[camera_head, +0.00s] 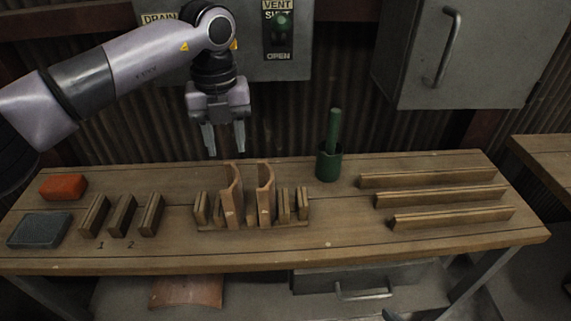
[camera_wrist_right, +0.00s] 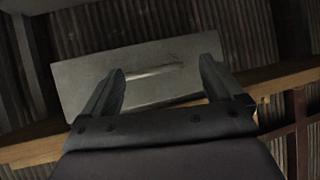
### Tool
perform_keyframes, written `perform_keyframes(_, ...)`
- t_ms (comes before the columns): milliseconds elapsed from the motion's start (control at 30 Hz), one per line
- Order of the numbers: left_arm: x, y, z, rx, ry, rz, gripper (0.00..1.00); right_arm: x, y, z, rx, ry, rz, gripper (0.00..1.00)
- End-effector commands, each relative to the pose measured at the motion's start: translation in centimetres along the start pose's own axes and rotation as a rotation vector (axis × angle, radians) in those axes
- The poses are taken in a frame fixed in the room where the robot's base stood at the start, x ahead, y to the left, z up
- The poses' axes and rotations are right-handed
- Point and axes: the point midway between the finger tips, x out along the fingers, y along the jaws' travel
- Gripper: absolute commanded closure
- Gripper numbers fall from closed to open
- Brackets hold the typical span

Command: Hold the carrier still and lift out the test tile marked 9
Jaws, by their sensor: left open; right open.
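A wooden carrier (camera_head: 291,226) stands near the middle of the bench with upright slotted pieces along it. Two curved terracotta tiles, a left one (camera_head: 232,198) and a right one (camera_head: 265,194), stand upright in it. Small pale marks show on their faces, but I cannot read which is 9. My left gripper (camera_head: 225,151) is open and empty, pointing down above and behind the left tile, apart from it. My right gripper (camera_wrist_right: 163,72) is open and empty in the right wrist view, facing a grey drawer front, away from the carrier.
Wooden blocks (camera_head: 122,215) over marks 1 and 2, an orange block (camera_head: 63,186) and a grey slab (camera_head: 40,230) lie left. A green cup (camera_head: 328,166) holding a green rod stands behind the carrier. Slotted rails (camera_head: 440,197) lie right. A drawer (camera_head: 365,281) hangs below the bench.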

Motion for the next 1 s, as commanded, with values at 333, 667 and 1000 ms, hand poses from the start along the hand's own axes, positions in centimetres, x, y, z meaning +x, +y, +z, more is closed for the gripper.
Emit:
perform_keyframes(333, 0.0, -0.1, 0.0, 0.002, 0.001, -0.003, 0.57, -1.2, -6.9, -6.4, 0.339, 0.235, -0.418, 0.06)
perform_keyframes(667, 0.1, -0.1, -0.1, 0.003, 0.002, -0.004, 0.57, -1.5, -10.3, -15.7, 0.027, 0.645, -0.655, 0.06)
perform_keyframes(1000, 0.0, -0.1, -0.1, 0.003, 0.002, -0.004, 0.57, -2.8, -15.1, -23.6, -0.683, 1.175, -0.7, 0.06)
